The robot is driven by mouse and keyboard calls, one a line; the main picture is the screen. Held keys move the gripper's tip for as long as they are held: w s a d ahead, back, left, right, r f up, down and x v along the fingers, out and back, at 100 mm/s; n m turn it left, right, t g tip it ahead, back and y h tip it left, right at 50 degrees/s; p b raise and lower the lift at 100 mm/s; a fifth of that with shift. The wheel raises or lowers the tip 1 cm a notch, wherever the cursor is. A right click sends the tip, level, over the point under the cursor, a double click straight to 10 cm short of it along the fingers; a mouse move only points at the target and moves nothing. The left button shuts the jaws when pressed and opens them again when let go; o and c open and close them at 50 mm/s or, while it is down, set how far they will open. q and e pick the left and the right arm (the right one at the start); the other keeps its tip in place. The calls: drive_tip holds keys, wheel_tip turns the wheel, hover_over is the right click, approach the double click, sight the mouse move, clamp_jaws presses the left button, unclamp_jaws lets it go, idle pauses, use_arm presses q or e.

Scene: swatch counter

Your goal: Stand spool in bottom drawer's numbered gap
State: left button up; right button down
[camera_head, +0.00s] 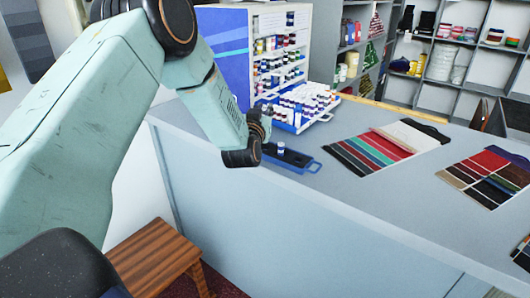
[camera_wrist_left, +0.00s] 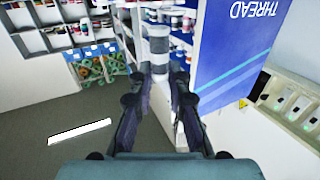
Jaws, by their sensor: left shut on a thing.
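My left gripper (camera_head: 263,122) is in front of the thread cabinet, close to its pulled-out bottom drawer (camera_head: 325,117). In the left wrist view my left gripper (camera_wrist_left: 160,80) is shut on a white spool with a grey band (camera_wrist_left: 158,42), held at the fingertips. In the head view I cannot make out the held spool clearly. The drawer holds several rows of pale-topped spools. The numbered gap cannot be made out. Another small white spool (camera_head: 281,148) stands on a dark tray with blue ends (camera_head: 298,159) on the counter. My right gripper is not in view.
The blue-sided thread cabinet (camera_head: 222,45) stands on the grey counter (camera_head: 330,185), its upper shelves full of spools. Fabric swatch cards (camera_head: 368,150) lie to the right. A wooden stool (camera_head: 152,258) is below. The counter's front strip is clear.

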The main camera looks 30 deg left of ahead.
use_arm(q)
drive_tip(key=shift+f, duration=0.1)
wheel_tip(320, 180, down, 5)
drive_tip(key=shift+f, duration=0.1)
wheel_tip(320, 180, down, 3)
drive_tip(key=shift+s+d+f, duration=0.1)
drive_tip(key=shift+f, duration=0.55)
drive_tip(key=shift+f+b, duration=0.1)
drive_tip(key=shift+b, duration=0.3)
drive_tip(key=o, duration=0.8)
drive_tip(key=shift+f, duration=0.1)
drive_tip(key=shift+c, duration=0.2)
